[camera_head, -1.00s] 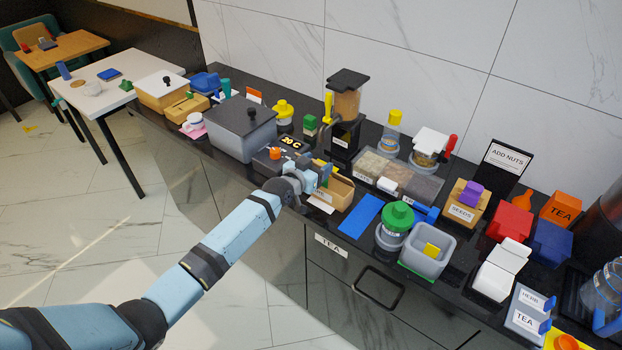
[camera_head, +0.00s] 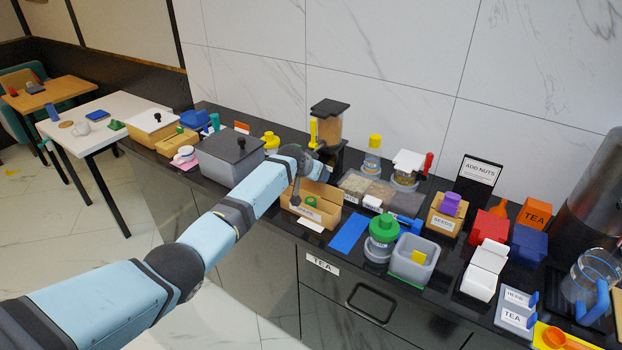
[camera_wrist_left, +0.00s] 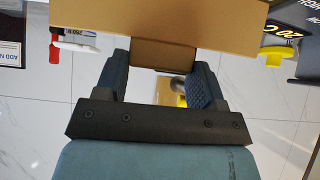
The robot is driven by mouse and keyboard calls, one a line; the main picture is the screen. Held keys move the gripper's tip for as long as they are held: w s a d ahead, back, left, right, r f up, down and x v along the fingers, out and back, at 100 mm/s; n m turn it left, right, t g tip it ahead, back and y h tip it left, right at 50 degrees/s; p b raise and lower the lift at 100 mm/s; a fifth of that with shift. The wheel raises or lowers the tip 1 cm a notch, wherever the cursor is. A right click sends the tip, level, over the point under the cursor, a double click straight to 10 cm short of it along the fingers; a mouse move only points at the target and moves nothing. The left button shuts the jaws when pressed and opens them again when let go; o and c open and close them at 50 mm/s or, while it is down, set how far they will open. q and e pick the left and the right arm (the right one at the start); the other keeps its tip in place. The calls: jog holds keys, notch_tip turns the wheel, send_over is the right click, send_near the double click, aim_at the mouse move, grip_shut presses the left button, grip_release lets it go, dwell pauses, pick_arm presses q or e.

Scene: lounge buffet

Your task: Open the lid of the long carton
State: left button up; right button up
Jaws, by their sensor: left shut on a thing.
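The long carton (camera_head: 300,211) is a brown cardboard box near the counter's front edge, with a white label on its front. Its lid (camera_head: 324,192) is raised at the back, and a green thing (camera_head: 311,202) shows inside. My left gripper (camera_head: 320,170) is above the carton's back, partly hidden by my wrist. In the left wrist view, the gripper (camera_wrist_left: 163,62) is shut on a brown tab (camera_wrist_left: 163,54) of the lid, whose broad panel (camera_wrist_left: 200,12) crosses the top. My right gripper is not in view.
A grey lidded box (camera_head: 220,163) stands left of the carton. A dispenser (camera_head: 328,124) and a tray of grains (camera_head: 360,185) are behind and right. A blue mat (camera_head: 348,232) lies bare at right, beside a green-lidded jar (camera_head: 384,230).

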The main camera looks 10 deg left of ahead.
pick_arm(q)
jog(key=shift+w+d+g+b, duration=0.15)
jog(key=shift+w+g+b, duration=0.2)
jog(key=shift+g, duration=0.15)
jog(key=o, duration=1.3)
jog(key=shift+s+r, duration=0.3)
jog(key=shift+r, duration=0.05)
jog(key=v, duration=1.3)
jog(key=shift+d, duration=0.1)
